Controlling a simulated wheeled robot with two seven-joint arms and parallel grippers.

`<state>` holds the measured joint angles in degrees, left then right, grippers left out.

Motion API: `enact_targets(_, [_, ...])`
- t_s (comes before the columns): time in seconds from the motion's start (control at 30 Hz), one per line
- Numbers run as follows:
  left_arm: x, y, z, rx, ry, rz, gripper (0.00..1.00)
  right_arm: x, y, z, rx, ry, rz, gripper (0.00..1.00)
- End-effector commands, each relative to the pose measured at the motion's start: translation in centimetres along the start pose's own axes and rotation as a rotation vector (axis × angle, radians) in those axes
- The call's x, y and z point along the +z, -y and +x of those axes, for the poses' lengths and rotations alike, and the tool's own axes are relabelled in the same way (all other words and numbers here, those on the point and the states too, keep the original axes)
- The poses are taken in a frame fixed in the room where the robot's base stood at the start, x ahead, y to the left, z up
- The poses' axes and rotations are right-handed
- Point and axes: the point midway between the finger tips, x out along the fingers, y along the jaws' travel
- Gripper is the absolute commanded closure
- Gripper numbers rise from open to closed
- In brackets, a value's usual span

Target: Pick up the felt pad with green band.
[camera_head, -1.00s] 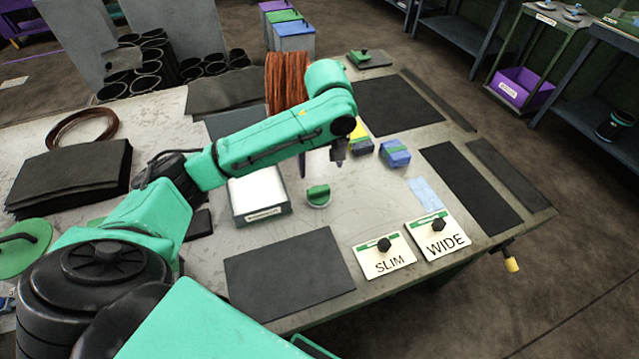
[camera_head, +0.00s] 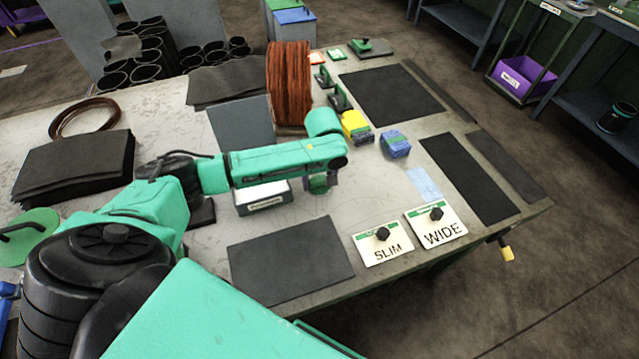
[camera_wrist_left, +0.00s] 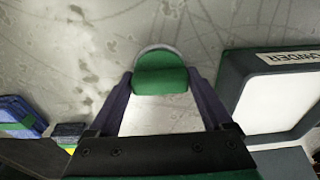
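The felt pad with green band (camera_wrist_left: 160,79) is a small rounded pale piece with a wide green band. In the left wrist view it sits between the tips of my left gripper (camera_wrist_left: 161,90), one finger on each side. The pad appears to rest on the table. My right gripper is not in view.
A powder tray (camera_head: 264,205) stands close beside the pad. SLIM (camera_head: 383,244) and WIDE (camera_head: 436,224) plates stand in front. A copper coil (camera_head: 289,85) is behind.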

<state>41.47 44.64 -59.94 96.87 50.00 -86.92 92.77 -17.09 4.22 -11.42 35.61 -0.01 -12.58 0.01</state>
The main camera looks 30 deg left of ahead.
Motion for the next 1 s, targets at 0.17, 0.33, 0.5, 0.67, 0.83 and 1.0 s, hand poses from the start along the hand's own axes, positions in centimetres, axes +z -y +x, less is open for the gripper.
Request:
enact_targets(0.17, [0.0, 0.0, -0.1, 0.000, 0.000, 0.000, 0.72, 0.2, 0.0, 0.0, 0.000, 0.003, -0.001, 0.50])
enact_targets(0.33, [-0.1, 0.0, -0.3, 0.001, -0.001, -0.001, 0.72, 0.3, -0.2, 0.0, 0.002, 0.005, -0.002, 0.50])
enact_targets(0.5, [-0.4, -0.1, -2.3, 0.003, -0.002, -0.001, 0.72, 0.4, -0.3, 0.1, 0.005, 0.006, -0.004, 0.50])
enact_targets(0.67, [-0.9, -0.1, -6.6, 0.006, -0.003, 0.000, 0.72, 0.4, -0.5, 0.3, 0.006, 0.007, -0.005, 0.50])
enact_targets(0.83, [-1.6, -0.2, -12.4, 0.007, -0.004, 0.000, 0.72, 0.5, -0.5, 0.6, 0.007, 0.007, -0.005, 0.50])
enact_targets(1.0, [-2.1, -0.1, -17.1, 0.005, -0.002, -0.002, 0.72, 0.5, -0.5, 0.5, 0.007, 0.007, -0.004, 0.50])
